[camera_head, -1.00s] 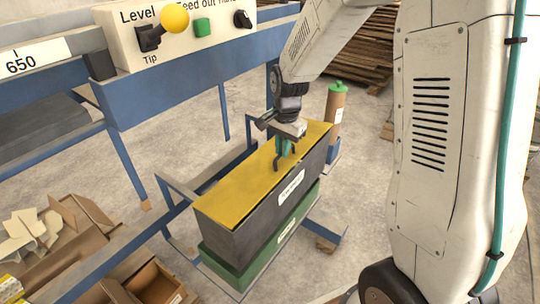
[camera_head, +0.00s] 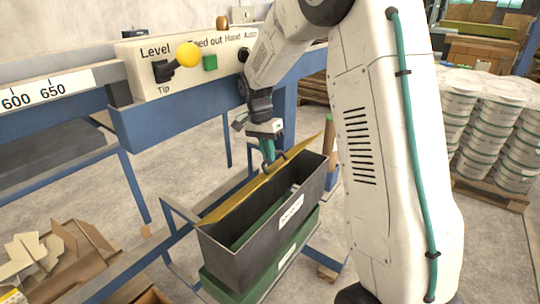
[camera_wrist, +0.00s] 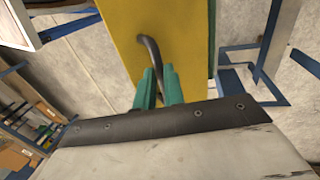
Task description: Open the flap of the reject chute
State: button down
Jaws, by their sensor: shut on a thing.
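The reject chute (camera_head: 235,258) is a dark grey box with a white label on its front. Its yellow flap (camera_head: 237,203) stands raised and tilted along the back edge, seen nearly edge-on, and the top of the box is open. My gripper (camera_head: 268,160) is at the upper part of the flap, shut on its dark curved handle (camera_head: 282,155). In the wrist view the green fingers (camera_wrist: 158,88) close around the handle (camera_wrist: 150,48), with the yellow flap (camera_wrist: 120,40) behind it.
A green bin (camera_head: 218,288) sits under the chute in a blue-grey frame. The control panel (camera_head: 135,55) with a yellow knob is above left. Cardboard boxes with scraps (camera_head: 85,255) lie at lower left. Stacked white buckets (camera_head: 490,120) stand on the right.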

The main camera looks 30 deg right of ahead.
jog(key=shift+w+a+f, duration=0.1)
jog(key=shift+a+f, duration=0.1)
jog(key=shift+f, duration=0.05)
jog(key=c, duration=1.5)
grip_release()
jog(key=shift+w, duration=0.15)
jog(key=shift+d, duration=0.15)
